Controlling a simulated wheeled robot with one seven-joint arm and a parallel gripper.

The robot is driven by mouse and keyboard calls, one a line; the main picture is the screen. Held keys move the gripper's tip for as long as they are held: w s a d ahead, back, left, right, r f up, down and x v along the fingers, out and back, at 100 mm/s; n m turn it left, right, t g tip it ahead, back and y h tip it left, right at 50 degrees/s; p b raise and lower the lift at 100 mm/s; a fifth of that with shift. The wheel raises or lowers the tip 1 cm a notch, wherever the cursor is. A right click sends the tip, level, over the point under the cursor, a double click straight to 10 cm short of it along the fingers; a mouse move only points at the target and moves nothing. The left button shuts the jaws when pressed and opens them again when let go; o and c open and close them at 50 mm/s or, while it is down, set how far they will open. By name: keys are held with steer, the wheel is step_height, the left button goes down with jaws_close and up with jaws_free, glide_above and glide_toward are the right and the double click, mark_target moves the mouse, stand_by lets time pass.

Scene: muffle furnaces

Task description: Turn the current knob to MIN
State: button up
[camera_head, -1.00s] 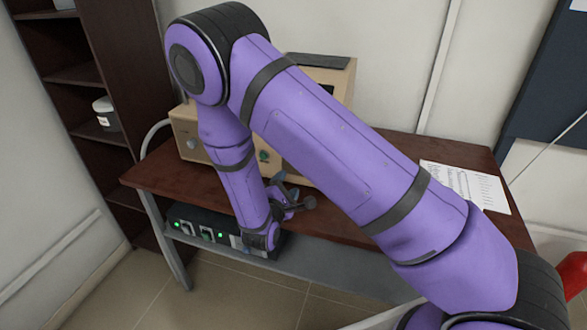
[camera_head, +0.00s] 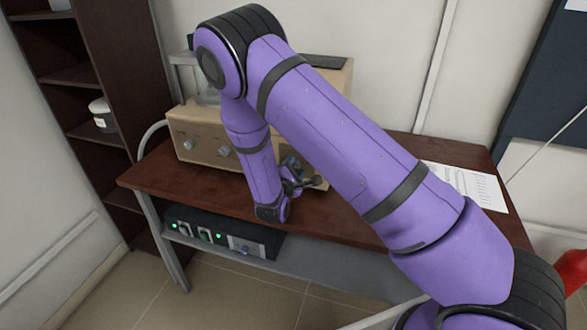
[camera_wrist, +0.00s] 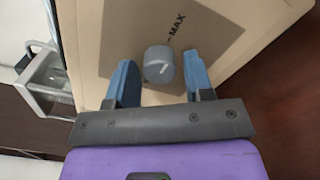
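A grey round knob (camera_wrist: 159,64) with a light pointer line sits on a beige panel in the wrist view. The word MAX and a short dash are printed beside it; no MIN marking shows, and I cannot read a name for the knob. My gripper (camera_wrist: 159,58) is open, with its two blue fingers on either side of the knob and visible gaps to it. In the head view my gripper (camera_head: 302,174) is at the lower right front of the beige furnace (camera_head: 200,128), partly hidden by my arm.
The furnace front has more knobs (camera_head: 188,144) to the left. It stands on a brown table (camera_head: 150,174). A black unit with green lights (camera_head: 205,235) sits on the shelf below. A paper sheet (camera_head: 465,187) lies at the right. A dark shelf rack (camera_head: 75,80) stands left.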

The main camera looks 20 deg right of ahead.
steer(key=c, duration=0.6)
